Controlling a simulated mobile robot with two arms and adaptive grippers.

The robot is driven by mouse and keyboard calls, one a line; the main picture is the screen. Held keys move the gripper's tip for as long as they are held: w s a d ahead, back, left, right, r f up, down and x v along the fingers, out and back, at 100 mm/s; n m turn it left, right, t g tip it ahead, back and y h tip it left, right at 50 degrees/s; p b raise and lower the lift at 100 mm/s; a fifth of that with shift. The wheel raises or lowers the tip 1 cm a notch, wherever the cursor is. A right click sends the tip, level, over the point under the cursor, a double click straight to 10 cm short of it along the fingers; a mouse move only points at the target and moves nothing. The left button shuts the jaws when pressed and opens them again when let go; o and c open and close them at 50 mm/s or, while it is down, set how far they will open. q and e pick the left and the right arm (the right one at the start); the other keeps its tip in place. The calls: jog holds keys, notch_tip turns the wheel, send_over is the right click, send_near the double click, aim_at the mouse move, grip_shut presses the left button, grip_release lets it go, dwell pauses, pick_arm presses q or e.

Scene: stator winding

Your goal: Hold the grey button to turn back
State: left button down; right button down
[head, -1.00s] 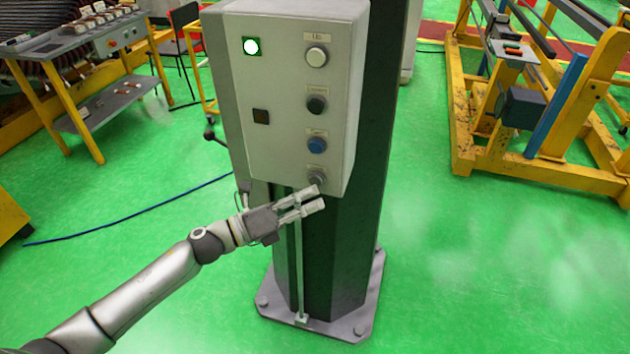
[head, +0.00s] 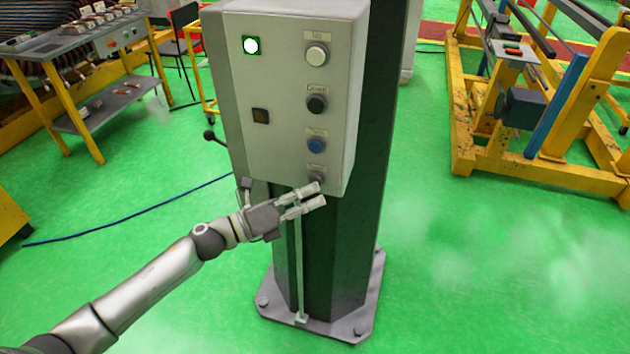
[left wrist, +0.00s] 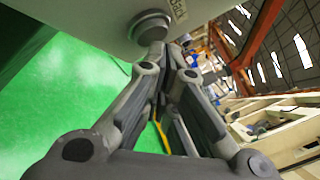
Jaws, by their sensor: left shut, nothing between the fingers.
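The grey button (head: 317,176) is the lowest in the right-hand column on the front of a grey control box (head: 285,165). My left gripper (head: 321,194) is shut and empty, its fingertips just below and in front of this button, partly covering it. In the left wrist view the round grey button (left wrist: 149,24) stands out from the panel directly ahead of the fingertips (left wrist: 168,50). The fingertips overlap its lower edge there; I cannot tell whether they touch it. My right gripper is not in view.
A green-framed lamp (head: 251,45) glows white; a dark square lamp (head: 261,116) is below. The box is on a dark post (head: 340,250).

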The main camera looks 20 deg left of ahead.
pick_arm(q)
jog(key=shift+w, duration=0.4)
dwell(1.7)
jog(key=shift+s, duration=0.15)
dwell(3.3)
jog(key=shift+s, duration=0.7)
jog(key=shift+s+a, duration=0.1)
jog(key=shift+s, duration=2.4)
